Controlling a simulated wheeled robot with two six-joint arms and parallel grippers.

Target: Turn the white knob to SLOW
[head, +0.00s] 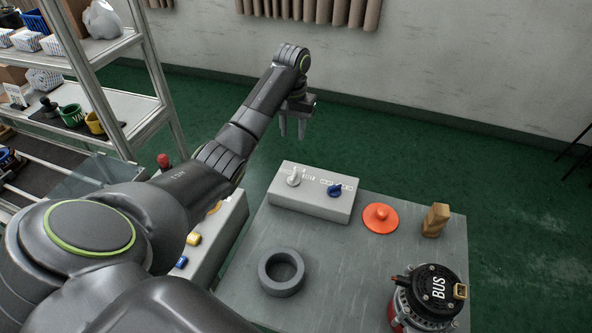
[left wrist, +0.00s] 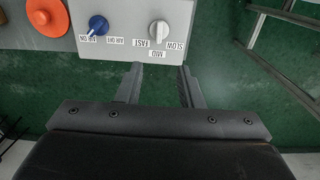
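The white knob (head: 294,178) stands on the left part of a light grey control box (head: 312,204) on the table. In the left wrist view the white knob (left wrist: 159,30) has FAST, MID and SLOW labels around it. Its grip bar runs roughly toward MID, but the exact setting is hard to tell. My left gripper (head: 292,134) is beyond the box in the head view, fingers pointing down, apart from the knob. In the left wrist view its two fingers (left wrist: 160,74) are spread with nothing between them. My right gripper is not in view.
A blue knob (head: 335,189) sits on the same box, right of the white one. A red-orange disc (head: 380,218), a wooden block (head: 436,220), a dark ring (head: 281,273) and an alternator (head: 428,297) stand on the grey table (head: 340,265). A shelf rack (head: 150,60) is at left.

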